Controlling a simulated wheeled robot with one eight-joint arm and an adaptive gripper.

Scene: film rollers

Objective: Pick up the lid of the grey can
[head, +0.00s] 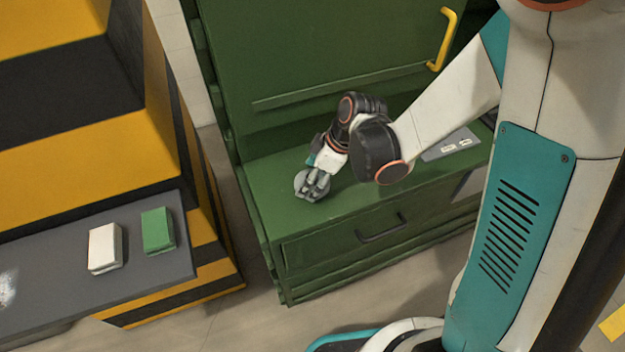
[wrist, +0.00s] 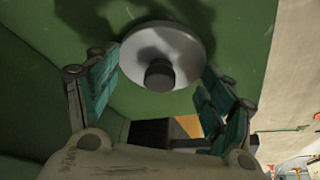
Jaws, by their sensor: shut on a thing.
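The lid is a pale grey round disc with a dark knob in its middle. In the wrist view the lid (wrist: 180,48) sits between the two teal-padded fingers of my gripper (wrist: 160,68), one finger at each side of its rim. In the head view my gripper (head: 317,183) points down over the green cabinet top, with a grey round shape, the lid (head: 301,187), at its fingertips. My gripper is shut on the lid. The can's body cannot be made out apart from the lid. Whether the lid is lifted clear is not clear.
The green cabinet (head: 262,172) has a drawer with a dark handle (head: 381,228) and an upper panel with a yellow handle (head: 443,40). A grey plate (head: 450,146) lies on its right. A white block (head: 104,248) and green block (head: 158,231) are on a grey shelf.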

